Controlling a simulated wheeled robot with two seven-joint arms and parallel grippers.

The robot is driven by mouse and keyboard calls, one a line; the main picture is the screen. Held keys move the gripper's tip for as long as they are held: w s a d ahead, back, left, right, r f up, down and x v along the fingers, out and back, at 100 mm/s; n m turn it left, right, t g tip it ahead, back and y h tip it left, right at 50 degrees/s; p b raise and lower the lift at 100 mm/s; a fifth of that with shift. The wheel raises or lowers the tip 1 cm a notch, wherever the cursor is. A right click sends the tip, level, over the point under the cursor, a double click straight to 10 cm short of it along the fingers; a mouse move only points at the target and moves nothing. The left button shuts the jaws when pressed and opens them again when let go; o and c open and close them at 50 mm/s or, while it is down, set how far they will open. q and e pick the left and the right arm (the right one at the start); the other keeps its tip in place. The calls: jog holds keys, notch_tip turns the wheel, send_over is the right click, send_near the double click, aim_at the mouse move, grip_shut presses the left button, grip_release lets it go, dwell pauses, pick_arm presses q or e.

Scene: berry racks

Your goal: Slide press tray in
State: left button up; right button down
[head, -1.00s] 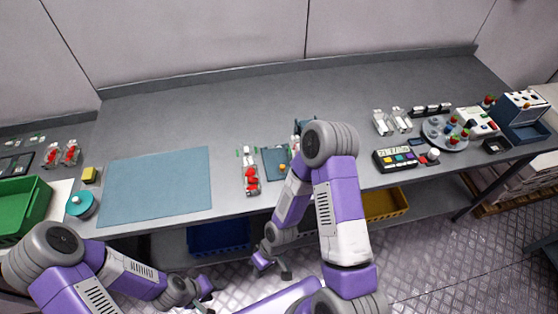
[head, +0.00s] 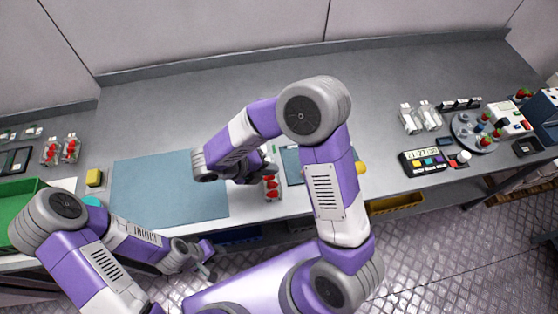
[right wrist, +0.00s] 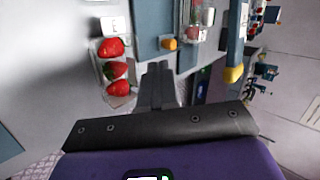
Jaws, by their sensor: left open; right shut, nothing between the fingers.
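A flat blue-grey tray (right wrist: 148,28) with an orange knob (right wrist: 170,44) lies on the table, probably the press tray. Part of it shows in the head view (head: 292,165), beside my right arm. A blue upright with a yellow end (right wrist: 233,74) stands right of it in the right wrist view; it looks like a press lever. My right gripper (right wrist: 158,68) is shut and empty, its fingertips pointing near the knob and apart from it. In the head view my right gripper (head: 262,172) is above the table. My left gripper (head: 208,262) is open, low at the front edge.
A clear punnet of strawberries (right wrist: 117,72) sits left of the tray; it also shows in the head view (head: 272,190). A blue mat (head: 170,185) lies further left. A keypad device (head: 436,162) and a round turntable (head: 475,130) stand right. The table's back is clear.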

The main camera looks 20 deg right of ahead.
aim_at(302, 175)
jog(key=shift+s+d+f, duration=0.65)
jog(key=shift+s+d, duration=0.25)
jog(key=shift+d, duration=0.1)
jog(key=b+x, duration=0.1)
jog(key=x, duration=0.4)
jog(key=shift+w+d+f, duration=0.2)
jog(key=shift+f, duration=0.15)
jog(key=shift+s+d+f, duration=0.1)
jog(key=shift+d+f, duration=0.2)
jog(key=shift+d, duration=0.1)
pick_arm(q)
jog(key=shift+s+f, duration=0.6)
pick_arm(e)
jog(key=shift+f, duration=0.1)
